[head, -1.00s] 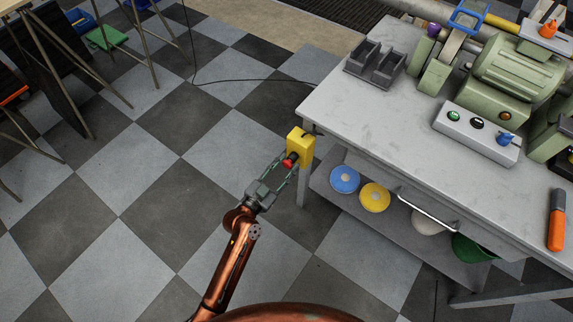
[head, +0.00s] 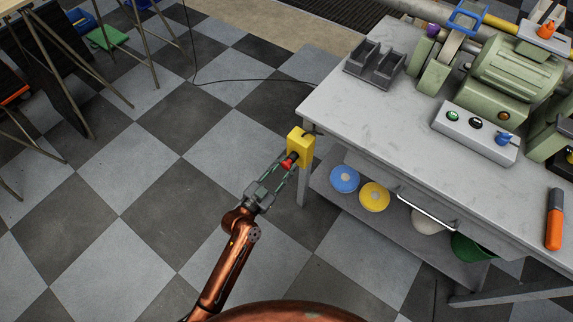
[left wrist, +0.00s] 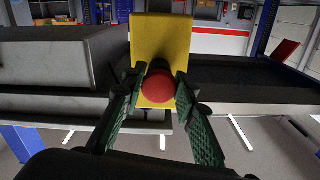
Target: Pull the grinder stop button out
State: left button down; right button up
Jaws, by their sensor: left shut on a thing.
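The grinder stop button is a red mushroom head (head: 288,163) on a yellow box (head: 301,146) fixed at the left front corner of the workbench. It also shows in the left wrist view (left wrist: 158,87), in front of the yellow plate (left wrist: 160,45). A dark stem shows between the red head and the box in the head view. My left gripper (head: 282,167) is shut on the red button, with one green-padded finger on each side. In the left wrist view the fingertips (left wrist: 158,82) flank the head. My right gripper is not in view.
The grey workbench (head: 340,110) carries a green grinder (head: 515,70), a switch panel (head: 478,133) and an orange-black marker-like tool (head: 555,220). A shelf below holds a blue disc (head: 344,179) and a yellow disc (head: 374,197). The checkered floor left of my arm is clear.

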pick_arm(q)
jog(key=shift+a, duration=0.1)
jog(key=c, duration=1.5)
grip_release()
jog(key=shift+s, duration=0.15)
jog(key=v, duration=1.2)
